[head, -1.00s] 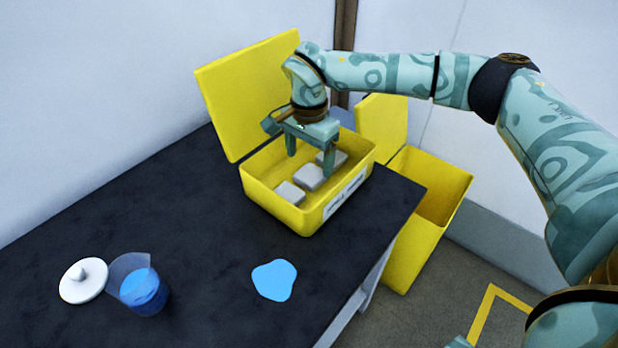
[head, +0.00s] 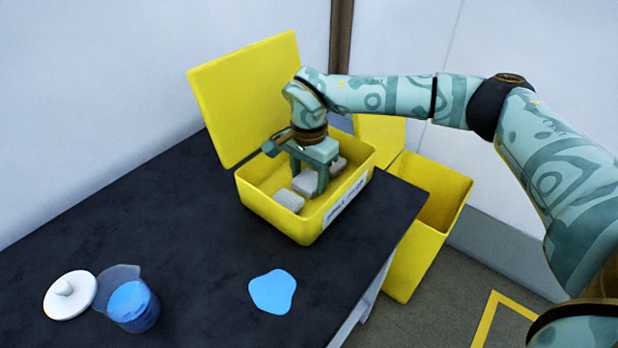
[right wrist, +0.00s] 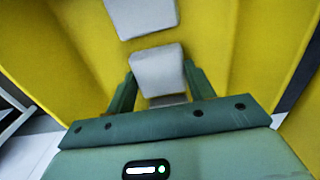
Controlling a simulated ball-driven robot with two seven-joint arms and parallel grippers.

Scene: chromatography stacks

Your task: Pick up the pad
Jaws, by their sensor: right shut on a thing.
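Three pale grey pads lie in a row in the open yellow box (head: 277,222) on the table. The near pad (head: 289,200) is free, and the far pad (head: 340,163) is partly hidden behind my gripper. My right gripper (head: 309,178) reaches down into the box, shut on the middle pad (head: 304,184). In the right wrist view the held pad (right wrist: 157,68) sits between the two fingers, with another pad (right wrist: 141,16) above it and a sliver of a third below. My left gripper is not in view.
The box's raised lid (head: 247,95) stands behind it. A blue spill (head: 272,292) lies on the dark table (head: 205,225). A beaker of blue liquid (head: 134,308) and a white lidded disc (head: 70,296) are at left. A yellow bin (head: 408,262) stands on the floor at right.

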